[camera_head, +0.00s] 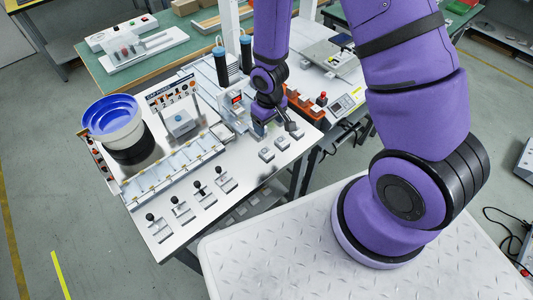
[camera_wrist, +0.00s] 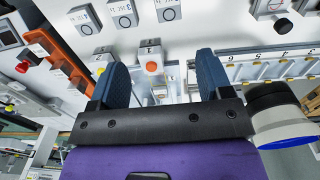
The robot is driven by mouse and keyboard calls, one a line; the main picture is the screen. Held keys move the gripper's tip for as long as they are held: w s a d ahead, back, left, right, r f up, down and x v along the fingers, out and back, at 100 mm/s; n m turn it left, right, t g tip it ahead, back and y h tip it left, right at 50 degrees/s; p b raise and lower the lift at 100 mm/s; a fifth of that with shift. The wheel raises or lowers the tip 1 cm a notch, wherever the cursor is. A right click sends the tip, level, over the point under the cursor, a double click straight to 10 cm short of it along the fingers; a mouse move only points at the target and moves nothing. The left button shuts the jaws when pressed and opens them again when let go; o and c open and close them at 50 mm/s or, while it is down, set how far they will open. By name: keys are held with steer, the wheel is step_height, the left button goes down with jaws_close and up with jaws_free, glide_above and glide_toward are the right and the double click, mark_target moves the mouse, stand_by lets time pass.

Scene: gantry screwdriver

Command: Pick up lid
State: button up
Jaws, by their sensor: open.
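My gripper (camera_wrist: 161,62) is open, with its two blue fingers spread apart in the wrist view. A small white block with an orange round spot (camera_wrist: 151,67) shows between the fingers, beyond them; I see no contact. No part is clearly recognisable as the lid, and I cannot tell whether this block bears it. In the head view my gripper (camera_head: 274,118) hangs low over the right part of the white workstation table (camera_head: 190,228), beside a small device with a red display (camera_head: 237,99). My arm partly hides this area.
A blue-and-white bowl feeder (camera_head: 113,120) stands at the table's left. Small square blocks (camera_head: 266,154) lie in front of my gripper. Several black-knobbed fixtures (camera_head: 182,209) line the front. An orange rack (camera_head: 305,108) is close on the right; it also shows in the wrist view (camera_wrist: 58,57).

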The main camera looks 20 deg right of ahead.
step_height(320, 180, down, 3)
glide_above(267, 153)
steer(key=f, duration=0.5)
steer(key=shift+d, duration=0.25)
steer(key=shift+a+f, duration=0.15)
steer(key=shift+f, duration=1.2)
steer(key=shift+a+f, duration=0.1)
steer(key=shift+f, duration=1.2)
steer(key=shift+c, duration=0.4)
steer(key=c, duration=0.9)
